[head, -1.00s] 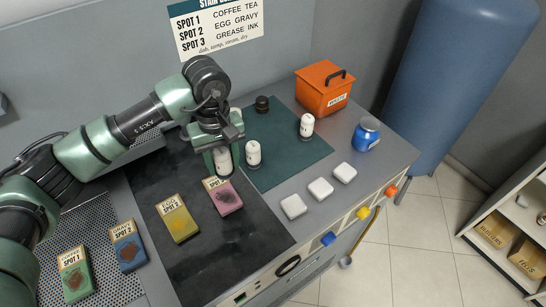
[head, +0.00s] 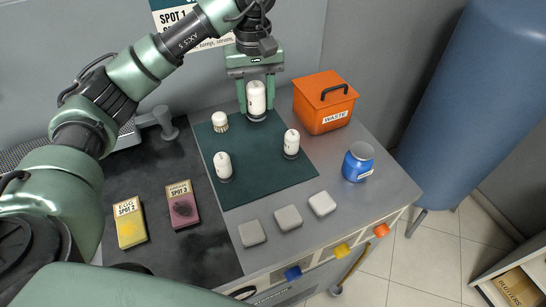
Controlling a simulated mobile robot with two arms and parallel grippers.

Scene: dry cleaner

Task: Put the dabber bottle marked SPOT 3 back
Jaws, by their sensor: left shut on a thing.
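My left gripper (head: 257,97) is shut on a white dabber bottle (head: 257,94) at the back of the dark green mat (head: 255,180). The bottle is upright, with a dark ring or base under it. I cannot tell whether it rests there or hangs just above, and I cannot read its mark. Three other white bottles stand on the mat: one at the back left (head: 220,122), one at the front left (head: 223,165) and one at the right (head: 291,143). Their labels are too small to read. My right gripper is not in view.
An orange WASTE box (head: 325,103) stands right of the held bottle, with a blue jar (head: 358,162) in front of it. Three pale pads (head: 288,217) lie at the front. A yellow swatch (head: 129,222) and a pink swatch (head: 182,204) lie on the dark board at left.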

